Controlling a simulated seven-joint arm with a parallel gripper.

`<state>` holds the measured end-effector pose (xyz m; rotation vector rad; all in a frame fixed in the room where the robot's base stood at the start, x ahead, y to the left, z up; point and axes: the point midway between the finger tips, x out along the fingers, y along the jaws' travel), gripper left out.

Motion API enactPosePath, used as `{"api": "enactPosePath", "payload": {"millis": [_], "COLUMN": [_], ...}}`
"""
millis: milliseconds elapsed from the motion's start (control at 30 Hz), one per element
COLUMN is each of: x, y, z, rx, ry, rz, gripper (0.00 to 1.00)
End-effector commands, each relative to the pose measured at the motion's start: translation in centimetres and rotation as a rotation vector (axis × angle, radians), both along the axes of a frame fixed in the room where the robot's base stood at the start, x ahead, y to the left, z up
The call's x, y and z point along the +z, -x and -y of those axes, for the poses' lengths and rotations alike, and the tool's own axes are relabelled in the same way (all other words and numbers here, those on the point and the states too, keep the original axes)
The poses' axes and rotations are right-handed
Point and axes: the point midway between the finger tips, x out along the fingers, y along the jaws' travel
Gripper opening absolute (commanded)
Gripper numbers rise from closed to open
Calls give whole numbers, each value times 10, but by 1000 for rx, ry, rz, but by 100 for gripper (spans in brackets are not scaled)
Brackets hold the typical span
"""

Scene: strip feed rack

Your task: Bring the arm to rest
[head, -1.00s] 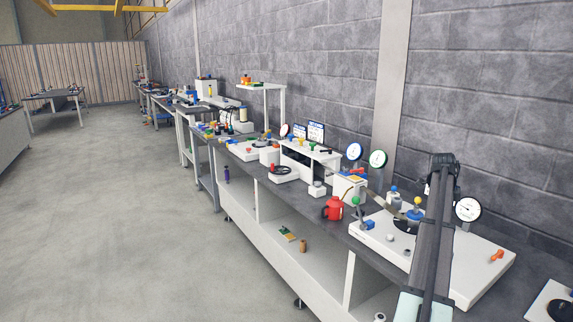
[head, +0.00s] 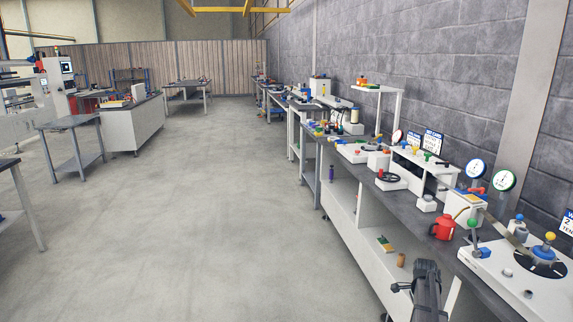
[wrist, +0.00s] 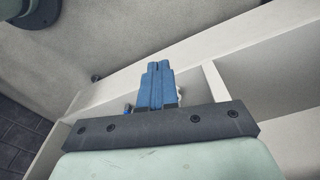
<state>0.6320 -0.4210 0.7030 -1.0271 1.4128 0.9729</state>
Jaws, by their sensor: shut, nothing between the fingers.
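My gripper (wrist: 158,68) shows in the wrist view as two blue fingers pressed together, with nothing between them. They point away from the dark bolted mounting bar, over the white bench frame (wrist: 215,80). In the wrist view the fingers appear in front of the frame; whether they touch it I cannot tell. In the head view a dark part of my arm stands at the bottom right, in front of the bench's lower shelf. My fingers cannot be made out there.
The long bench (head: 405,205) runs along the block wall, carrying a red can (head: 443,228), two dial gauges (head: 503,180) and a white plate with a yellow knob (head: 549,237). A green-yellow item (head: 384,243) and a brown cylinder (head: 400,260) lie low inside it. The floor (head: 220,220) to the left is clear.

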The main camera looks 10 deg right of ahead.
Motion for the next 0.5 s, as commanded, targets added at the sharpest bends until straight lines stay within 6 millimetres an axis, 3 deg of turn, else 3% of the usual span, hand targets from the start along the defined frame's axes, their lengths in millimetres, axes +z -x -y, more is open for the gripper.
{"api": "enactPosePath", "payload": {"millis": [33, 200, 500], "x": [-19, -72, -150], "y": [6, 23, 73], "z": [-24, -88, -194], "rx": [62, 265, 621], "ry": [-18, -70, -171], "rz": [-21, -78, -170], "gripper": [0, 0, 0]}}
